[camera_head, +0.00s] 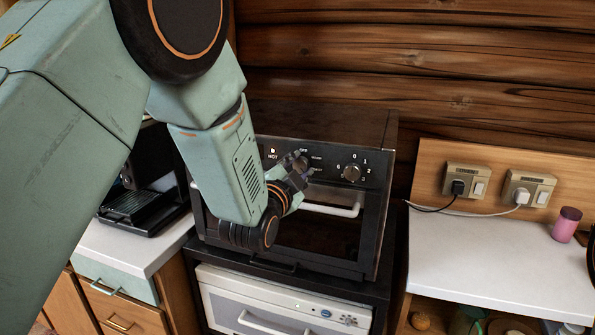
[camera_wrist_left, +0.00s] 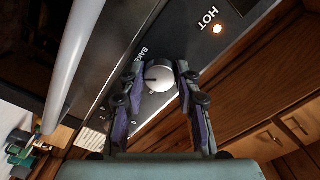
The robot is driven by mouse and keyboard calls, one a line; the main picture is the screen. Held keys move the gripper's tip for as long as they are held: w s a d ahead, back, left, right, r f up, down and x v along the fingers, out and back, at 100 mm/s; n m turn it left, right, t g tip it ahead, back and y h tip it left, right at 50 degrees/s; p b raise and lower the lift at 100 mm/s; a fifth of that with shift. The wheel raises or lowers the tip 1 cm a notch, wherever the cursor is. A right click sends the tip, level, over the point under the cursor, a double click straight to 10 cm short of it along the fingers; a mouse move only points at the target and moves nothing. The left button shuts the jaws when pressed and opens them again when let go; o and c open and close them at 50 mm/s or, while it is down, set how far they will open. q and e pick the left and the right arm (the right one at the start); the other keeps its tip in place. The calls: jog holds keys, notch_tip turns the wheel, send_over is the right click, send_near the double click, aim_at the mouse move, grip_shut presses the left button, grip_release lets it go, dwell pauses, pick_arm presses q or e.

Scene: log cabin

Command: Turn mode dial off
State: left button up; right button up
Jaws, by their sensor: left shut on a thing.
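The mode dial (camera_wrist_left: 158,76) is a round silver knob on the black front panel of the oven (camera_head: 310,226). In the head view it is mostly hidden behind my left gripper (camera_head: 301,170), with OFF printed above it. In the wrist view my left gripper (camera_wrist_left: 157,70) has one finger on each side of the dial and is shut on it. BAKE is printed beside the dial. My right gripper is not in view.
A second, numbered dial (camera_head: 351,172) is to the right on the panel. The oven door handle (camera_head: 333,209) runs below. A white appliance (camera_head: 285,305) sits beneath.

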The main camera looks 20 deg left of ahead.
pick_arm(q)
jog(key=n, duration=0.3)
jog(key=shift+n, duration=0.3)
jog(key=n, duration=0.3)
jog(key=shift+n+b, duration=0.3)
jog(key=shift+b, duration=0.1)
jog(key=n, duration=0.3)
jog(key=shift+r+n, duration=0.15)
jog(key=shift+n, duration=0.25)
jog(key=n, duration=0.3)
jog(key=shift+n, duration=0.3)
jog(key=n, duration=0.3)
jog(key=shift+n, duration=0.3)
jog(key=n, duration=0.3)
jog(key=shift+r+n, duration=0.1)
jog(key=shift+n, duration=0.2)
jog(key=n, duration=0.6)
jog(key=shift+n, duration=0.3)
